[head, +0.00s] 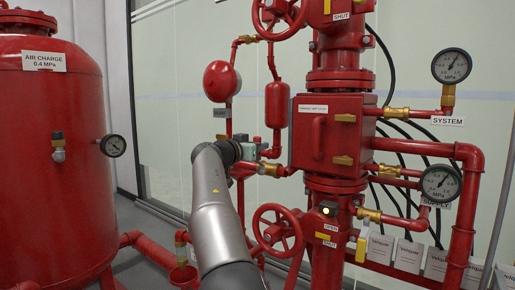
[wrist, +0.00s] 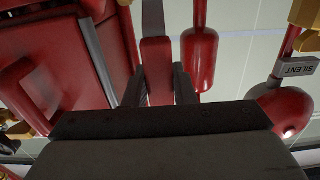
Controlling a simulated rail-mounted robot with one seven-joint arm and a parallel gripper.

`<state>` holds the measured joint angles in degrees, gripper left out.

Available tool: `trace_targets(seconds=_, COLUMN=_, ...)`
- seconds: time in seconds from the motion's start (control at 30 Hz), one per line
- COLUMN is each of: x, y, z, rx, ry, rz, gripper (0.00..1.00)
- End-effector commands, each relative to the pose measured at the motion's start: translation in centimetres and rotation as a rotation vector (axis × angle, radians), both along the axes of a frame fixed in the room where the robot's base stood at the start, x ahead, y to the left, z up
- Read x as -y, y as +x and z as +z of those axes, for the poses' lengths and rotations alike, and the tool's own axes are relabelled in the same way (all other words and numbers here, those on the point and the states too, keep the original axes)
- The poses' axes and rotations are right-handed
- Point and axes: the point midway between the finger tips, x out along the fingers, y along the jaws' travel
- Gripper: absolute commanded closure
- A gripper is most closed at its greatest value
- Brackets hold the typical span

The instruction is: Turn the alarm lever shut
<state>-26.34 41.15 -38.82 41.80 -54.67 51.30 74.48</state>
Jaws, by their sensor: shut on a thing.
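In the wrist view, my gripper (wrist: 158,84) has its two dark fingers closed on either side of a flat red lever (wrist: 157,55), which I take to be the alarm lever. A grey bar runs beyond the lever at the top of that view. In the head view, my gripper (head: 243,150) is at the small pipework left of the red valve box, just below the white SILENT label (head: 222,112). My arm and gripper hide most of the lever there, so its angle is hard to tell. The label also shows upside down in the wrist view (wrist: 299,69).
The red valve box (head: 325,135) stands close right of my gripper. A red bell-shaped part (head: 221,82) and a red cylinder (head: 277,105) are just above. A red handwheel (head: 278,229) is below right. A big red tank (head: 55,150) stands left.

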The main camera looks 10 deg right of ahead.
Motion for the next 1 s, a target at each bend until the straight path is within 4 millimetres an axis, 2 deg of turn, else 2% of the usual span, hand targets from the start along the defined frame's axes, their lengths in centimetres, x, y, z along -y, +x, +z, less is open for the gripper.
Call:
trace_targets(seconds=0.17, x=0.1, y=-0.1, z=-0.1, rx=0.003, ry=0.006, rz=-0.003, gripper=1.00)
trace_targets(seconds=0.2, x=0.1, y=-0.1, z=-0.1, rx=0.003, ry=0.006, rz=-0.003, gripper=0.71)
trace_targets(seconds=0.27, x=0.1, y=-0.1, z=-0.1, rx=0.002, ry=0.006, rz=-0.003, gripper=0.55)
trace_targets(seconds=0.67, x=-0.6, y=-0.5, z=-0.1, rx=0.000, ry=0.003, rz=0.000, gripper=0.55)
trace_targets(seconds=0.77, x=-1.8, y=-1.4, z=-0.2, rx=0.000, ry=0.003, rz=0.003, gripper=0.55)
trace_targets(seconds=1.0, x=-6.2, y=-5.2, z=-0.1, rx=0.000, ry=0.004, rz=0.005, gripper=0.55)
